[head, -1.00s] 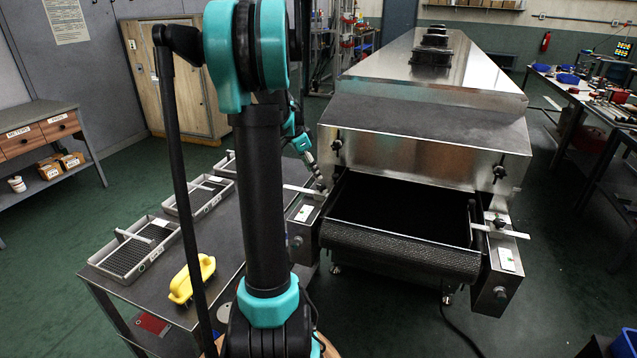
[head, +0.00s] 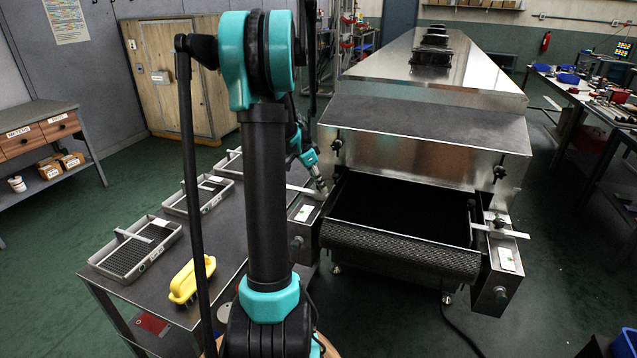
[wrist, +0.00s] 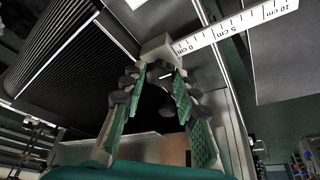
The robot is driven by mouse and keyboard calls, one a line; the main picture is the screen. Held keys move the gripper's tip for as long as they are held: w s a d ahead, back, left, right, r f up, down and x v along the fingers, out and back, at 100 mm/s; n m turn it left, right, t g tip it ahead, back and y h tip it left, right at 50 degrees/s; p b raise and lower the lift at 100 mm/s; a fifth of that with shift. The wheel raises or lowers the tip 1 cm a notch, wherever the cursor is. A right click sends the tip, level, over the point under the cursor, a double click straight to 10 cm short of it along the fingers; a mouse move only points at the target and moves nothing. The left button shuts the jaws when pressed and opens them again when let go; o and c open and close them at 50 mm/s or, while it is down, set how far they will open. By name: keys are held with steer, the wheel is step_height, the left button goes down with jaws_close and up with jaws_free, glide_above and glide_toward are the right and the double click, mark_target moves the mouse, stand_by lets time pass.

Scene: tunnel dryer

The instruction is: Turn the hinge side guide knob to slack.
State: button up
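The guide knob (wrist: 160,70) on the left of the dryer mouth is dark, with a small white mark, and shows in the wrist view below a grey block (wrist: 158,46). A white scale bar (wrist: 235,27) marked in cm runs right from the block; in the head view the bar (head: 301,189) is at the left of the opening. My gripper (wrist: 160,80) has its two green-padded fingers apart, with the knob between the tips. I cannot see clear contact. In the head view my gripper (head: 323,188) is small and the knob is hidden there.
The dryer's belt (head: 400,250) lies in front of the dark opening. A second guide bar (head: 500,230) is at the opening's right. A table (head: 222,235) on the left holds several grey trays and a yellow-handled item (head: 192,279).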

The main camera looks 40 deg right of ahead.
steer(key=c, duration=0.5)
steer(key=shift+o, duration=0.2)
steer(key=shift+n, duration=0.3)
steer(key=n, duration=0.1)
steer(key=n+t, duration=0.1)
steer(key=n, duration=0.1)
steer(key=shift+s+n+t, duration=0.25)
steer(key=shift+n+t, duration=0.05)
steer(key=n+t, duration=0.1)
steer(key=n, duration=0.3)
steer(key=shift+s+d+t, duration=0.1)
steer(key=shift+s+t, duration=0.1)
steer(key=shift+t, duration=0.2)
steer(key=n, duration=0.2)
steer(key=n+t+y, duration=0.1)
steer(key=n, duration=0.2)
steer(key=shift+s+d, duration=0.15)
steer(key=n+t+y, duration=0.1)
steer(key=n+y, duration=0.1)
steer(key=n, duration=0.2)
steer(key=shift+d+n, duration=0.1)
steer(key=shift+n, duration=0.2)
